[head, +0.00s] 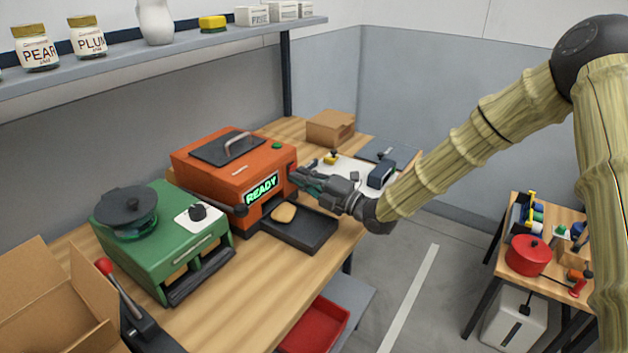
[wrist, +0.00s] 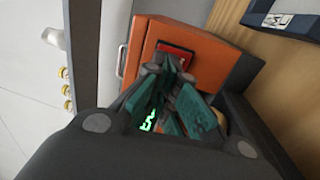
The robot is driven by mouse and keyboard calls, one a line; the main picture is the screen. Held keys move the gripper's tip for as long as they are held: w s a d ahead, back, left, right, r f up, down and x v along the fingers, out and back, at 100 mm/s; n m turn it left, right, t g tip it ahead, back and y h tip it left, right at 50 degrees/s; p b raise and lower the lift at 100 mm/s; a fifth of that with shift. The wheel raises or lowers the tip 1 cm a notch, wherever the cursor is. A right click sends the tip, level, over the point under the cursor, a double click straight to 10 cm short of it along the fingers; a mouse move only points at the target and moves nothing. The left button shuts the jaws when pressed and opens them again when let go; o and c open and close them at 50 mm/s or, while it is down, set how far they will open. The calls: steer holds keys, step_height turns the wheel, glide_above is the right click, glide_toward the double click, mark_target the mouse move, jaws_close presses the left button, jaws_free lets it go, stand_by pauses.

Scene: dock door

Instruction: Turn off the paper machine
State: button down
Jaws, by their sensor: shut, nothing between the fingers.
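An orange machine (head: 215,180) with a lit green READY display (head: 262,188) stands on the wooden bench; no label in view names it a paper machine. In the wrist view its orange body (wrist: 205,55) shows a red switch-like part (wrist: 176,50) in a dark frame. My gripper (head: 296,174) is shut and empty, its fingertips at the machine's front, right of the display. In the wrist view the fingertips (wrist: 170,68) are right by the red part and partly cover it. I cannot tell whether they touch it. Part of the green display text shows behind the fingers.
A black tray (head: 312,232) with a tan piece (head: 284,213) sits under my gripper. A green machine (head: 150,245) stands left, an open cardboard box (head: 50,310) nearer. A smaller box (head: 330,127) is behind. A shelf (head: 200,52) with jars hangs above.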

steer(key=shift+w+a, duration=0.3)
steer(key=shift+a, duration=0.15)
steer(key=shift+a+r, duration=0.1)
steer(key=shift+w+a+r+h, duration=0.1)
steer(key=shift+a+h, duration=0.05)
steer(key=shift+h, duration=0.15)
steer(key=shift+d, duration=0.3)
steer(key=r+b+v, duration=0.2)
steer(key=v, duration=1.1)
steer(key=shift+d+r+b, duration=0.2)
steer(key=shift+r+b, duration=0.1)
steer(key=shift+r, duration=0.05)
